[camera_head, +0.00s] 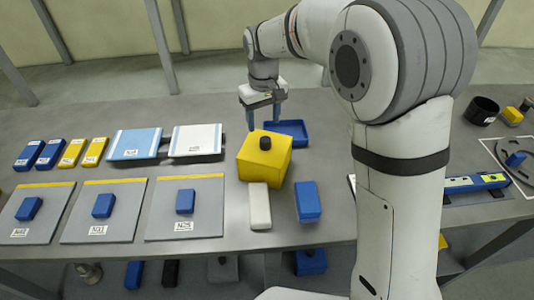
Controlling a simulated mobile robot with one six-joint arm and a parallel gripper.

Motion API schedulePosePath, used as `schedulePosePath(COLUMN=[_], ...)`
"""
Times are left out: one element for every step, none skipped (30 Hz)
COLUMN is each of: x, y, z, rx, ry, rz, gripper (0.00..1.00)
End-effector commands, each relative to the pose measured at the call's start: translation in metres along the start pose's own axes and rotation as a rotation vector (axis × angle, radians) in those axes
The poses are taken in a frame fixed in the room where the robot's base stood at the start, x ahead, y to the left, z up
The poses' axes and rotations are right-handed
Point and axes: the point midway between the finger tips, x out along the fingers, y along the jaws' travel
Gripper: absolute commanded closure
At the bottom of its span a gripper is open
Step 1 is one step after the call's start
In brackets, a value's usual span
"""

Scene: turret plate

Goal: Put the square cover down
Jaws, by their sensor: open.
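The square cover (257,167) is a yellow block-like piece with a black round knob (265,143) on top. It sits upright on the grey table, turned slightly; whether anything lies under it is hidden. My gripper (264,122) points down with its two blue fingers apart and nothing between them. In the picture it is just above and behind the knob, apart from it.
A white block (260,206) and a blue block (307,202) stand in front of the cover. Grey plates with blue blocks (103,205) lie at left, with labelled blue, yellow and white pieces behind. My arm hides the table right of the tray. A black cup (483,111) stands far right.

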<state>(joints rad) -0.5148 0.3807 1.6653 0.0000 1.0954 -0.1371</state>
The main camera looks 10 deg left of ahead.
Motion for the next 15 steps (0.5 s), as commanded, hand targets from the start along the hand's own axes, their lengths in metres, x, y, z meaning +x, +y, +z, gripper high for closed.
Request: schedulePosePath(x=[0.005,0.009,0.013,0.016,0.019,0.024,0.027,0.031,0.036,0.041,0.046,0.053,0.057,0.061,0.065], y=[0.000,0.000,0.000,0.000,0.001,0.001,0.002,0.002,0.003,0.003,0.004,0.004,0.004,0.004,0.004], z=[0.000,0.001,0.001,0.001,0.001,0.001,0.001,0.002,0.002,0.002,0.002,0.002,0.002,0.002,0.002], rx=[0.000,0.000,0.000,0.001,0.001,0.001,0.001,0.002,0.002,0.002,0.003,0.003,0.003,0.003,0.003], ry=[-0.003,-0.004,-0.003,-0.004,-0.004,-0.003,-0.005,-0.005,-0.005,-0.005,-0.006,-0.005,-0.004,-0.004,-0.003], rz=[0.000,-0.001,-0.001,-0.001,-0.001,-0.001,-0.001,-0.001,-0.001,-0.001,-0.001,-0.001,-0.001,-0.001,0.000], gripper=[0.44,0.44,0.44,0.44,0.44,0.44,0.44,0.44,0.44,0.44,0.44,0.44,0.44,0.44,0.44])
